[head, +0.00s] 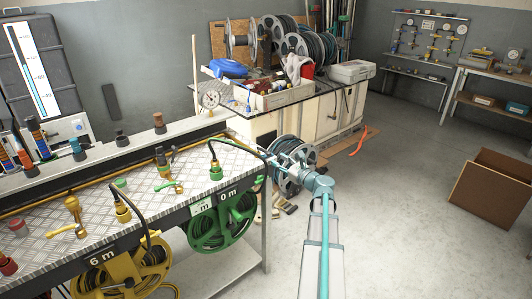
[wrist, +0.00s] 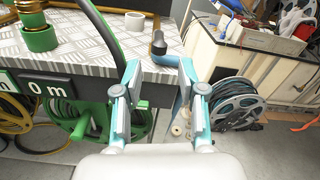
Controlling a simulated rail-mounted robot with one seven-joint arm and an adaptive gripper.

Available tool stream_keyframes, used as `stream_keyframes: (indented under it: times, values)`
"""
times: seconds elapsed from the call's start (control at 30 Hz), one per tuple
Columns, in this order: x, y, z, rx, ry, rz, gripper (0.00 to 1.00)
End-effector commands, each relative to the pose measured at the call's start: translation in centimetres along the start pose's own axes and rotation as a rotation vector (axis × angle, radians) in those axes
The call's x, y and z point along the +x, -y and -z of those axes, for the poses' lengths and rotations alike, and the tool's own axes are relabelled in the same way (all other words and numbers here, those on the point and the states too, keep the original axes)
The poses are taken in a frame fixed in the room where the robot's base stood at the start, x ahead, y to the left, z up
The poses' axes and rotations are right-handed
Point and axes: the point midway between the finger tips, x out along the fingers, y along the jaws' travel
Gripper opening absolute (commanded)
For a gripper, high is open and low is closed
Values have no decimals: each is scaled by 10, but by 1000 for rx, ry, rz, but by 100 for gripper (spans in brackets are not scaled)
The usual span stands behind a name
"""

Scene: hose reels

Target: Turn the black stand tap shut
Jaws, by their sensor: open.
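In the wrist view, a dark tap-like piece (wrist: 158,42), which looks like the black stand tap, stands at the right end of the metal bench top. A light blue bar (wrist: 166,60) lies beside its foot; I cannot tell whether they are joined. My gripper (wrist: 155,80) is open and empty, its fingers spread just in front of the bench edge, with the tap beyond the gap between them. Contact is not visible. In the head view my gripper (head: 285,165) is over the grey hose reel beyond the bench's right end, and I cannot make out the black tap.
The tread-plate bench (head: 140,180) carries a yellow tap (head: 75,212) and a green fitting (head: 215,172). Green (head: 222,218) and yellow (head: 125,268) reels hang at its front. A black hose (wrist: 108,32) arches left of my gripper. The floor on the right is open around a brown box (head: 488,190).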

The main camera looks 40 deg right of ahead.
Motion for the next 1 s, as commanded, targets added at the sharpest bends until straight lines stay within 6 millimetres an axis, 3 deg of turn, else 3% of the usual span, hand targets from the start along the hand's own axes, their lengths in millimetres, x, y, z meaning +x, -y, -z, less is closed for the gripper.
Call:
stream_keyframes:
  times: [0.3, 0.5, 0.97, 1.0]
  values:
    - [57, 1, 0, -2, -1, -4, 40]
    - [82, 0, 0, -3, -1, -3, 40]
    - [92, -1, 1, -4, -1, -3, 40]
    - [92, -1, 1, -4, -1, -3, 35]
